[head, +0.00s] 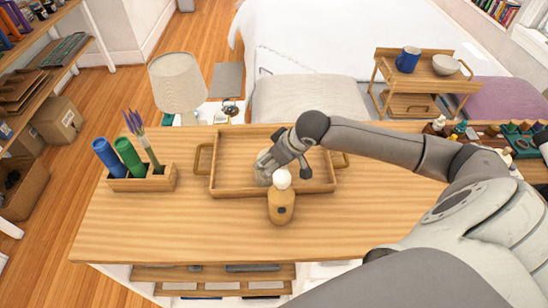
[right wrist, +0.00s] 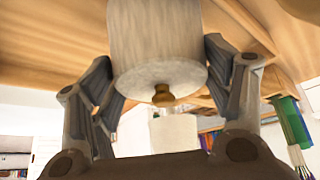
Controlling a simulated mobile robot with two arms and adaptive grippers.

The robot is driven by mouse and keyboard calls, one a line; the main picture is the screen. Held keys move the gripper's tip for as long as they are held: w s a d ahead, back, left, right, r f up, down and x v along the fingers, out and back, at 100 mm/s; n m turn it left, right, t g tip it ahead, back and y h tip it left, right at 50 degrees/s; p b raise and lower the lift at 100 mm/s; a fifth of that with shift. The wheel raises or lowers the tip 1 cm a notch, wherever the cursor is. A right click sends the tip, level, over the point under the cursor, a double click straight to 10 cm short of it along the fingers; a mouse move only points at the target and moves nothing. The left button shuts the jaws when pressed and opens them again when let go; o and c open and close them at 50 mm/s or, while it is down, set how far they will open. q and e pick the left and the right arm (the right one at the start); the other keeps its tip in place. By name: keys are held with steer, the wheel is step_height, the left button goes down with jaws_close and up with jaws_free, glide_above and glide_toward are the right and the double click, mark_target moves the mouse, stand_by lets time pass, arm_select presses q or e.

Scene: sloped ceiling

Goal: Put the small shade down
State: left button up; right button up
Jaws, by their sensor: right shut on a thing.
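The small shade, a pale grey cylinder (right wrist: 155,35), sits between the fingers of my right gripper (right wrist: 158,78), which is shut on it. In the head view my right gripper (head: 281,158) is over the wooden tray (head: 232,190), with the shade (head: 263,168) partly hidden below and left of it. I cannot tell whether the shade touches the tray. A small wooden lamp base (head: 281,208) with a bare white bulb (head: 282,180) stands on the table at the tray's front edge. My left gripper is not in view.
A wooden holder (head: 142,184) with blue and green cylinders and purple flowers stands left of the tray. A large lampshade (head: 177,82) rises behind the table. The table's front left (head: 180,225) is clear. A small cart (head: 430,85) holds a blue mug and white bowl.

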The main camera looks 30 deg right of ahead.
steer(key=shift+f, duration=0.1)
steer(key=shift+f, duration=0.25)
steer(key=o, duration=0.6)
steer(key=shift+r, duration=0.55)
steer(key=b+v, duration=0.1)
steer(key=v, duration=0.6)
steer(key=shift+s+r, duration=0.1)
